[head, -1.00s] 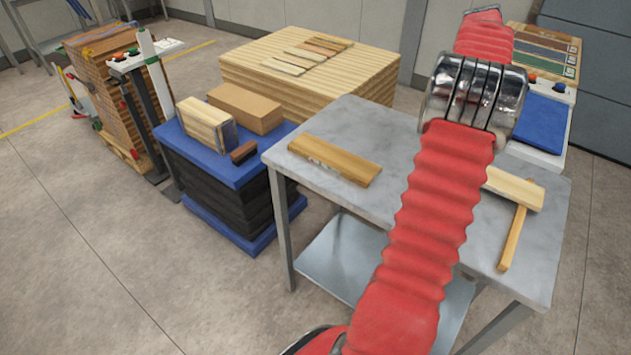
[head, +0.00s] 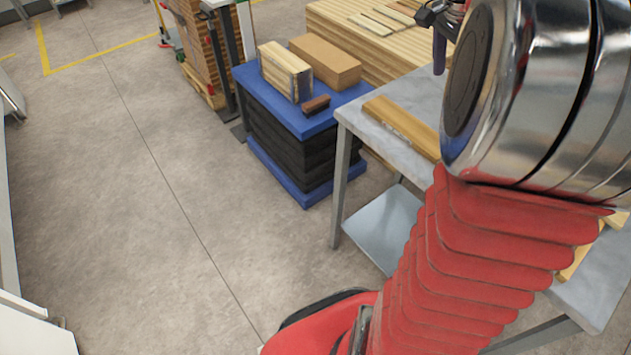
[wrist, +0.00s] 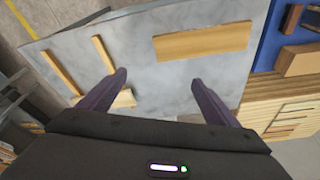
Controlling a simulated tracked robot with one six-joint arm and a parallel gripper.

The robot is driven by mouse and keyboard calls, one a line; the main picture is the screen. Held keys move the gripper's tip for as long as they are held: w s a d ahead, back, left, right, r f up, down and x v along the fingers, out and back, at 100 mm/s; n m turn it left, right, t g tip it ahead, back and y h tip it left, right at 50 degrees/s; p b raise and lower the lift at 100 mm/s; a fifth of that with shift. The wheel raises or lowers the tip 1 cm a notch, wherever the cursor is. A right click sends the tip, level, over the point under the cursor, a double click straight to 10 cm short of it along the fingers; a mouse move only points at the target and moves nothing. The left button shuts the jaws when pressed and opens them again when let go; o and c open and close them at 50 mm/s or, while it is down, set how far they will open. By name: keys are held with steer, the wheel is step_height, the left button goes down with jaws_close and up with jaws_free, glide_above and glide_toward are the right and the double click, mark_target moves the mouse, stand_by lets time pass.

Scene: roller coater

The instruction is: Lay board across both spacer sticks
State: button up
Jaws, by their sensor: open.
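A flat tan board (head: 404,124) lies on the grey table, partly hidden by my arm in the head view. In the wrist view the whole board (wrist: 203,41) shows, lying flat. Two thin wooden spacer sticks, one at far left (wrist: 60,73) and one nearer the middle (wrist: 103,55), lie apart and roughly parallel on the table, away from the board. My gripper (wrist: 162,82) is open and empty above the table, its two purple fingers apart. In the head view, a finger of my gripper (head: 439,48) shows near the top edge, beyond the board.
The grey table (head: 430,98) also bears a pale wooden piece (wrist: 124,98), partly behind a finger. A blue-topped stack (head: 257,84) beside it carries a wooden block (head: 284,72), a cardboard-coloured box (head: 325,62) and a small brown block (head: 315,105). A timber stack (head: 345,35) stands behind.

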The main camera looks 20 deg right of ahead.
steer(key=a+n+t, duration=0.3)
steer(key=a+n, duration=0.6)
steer(key=a, duration=1.1)
steer(key=s+a+f+n+t+y, duration=0.1)
steer(key=s+a+f+n, duration=0.2)
steer(key=a, duration=0.5)
steer(key=s+a+f+n+t+y, duration=0.1)
steer(key=s+a+f+n+y, duration=0.1)
steer(key=s+a+n, duration=0.3)
steer(key=a+f+n, duration=0.1)
steer(key=a+n, duration=0.1)
steer(key=a, duration=0.1)
steer(key=shift+f+t, duration=0.25)
steer(key=shift+t, duration=0.15)
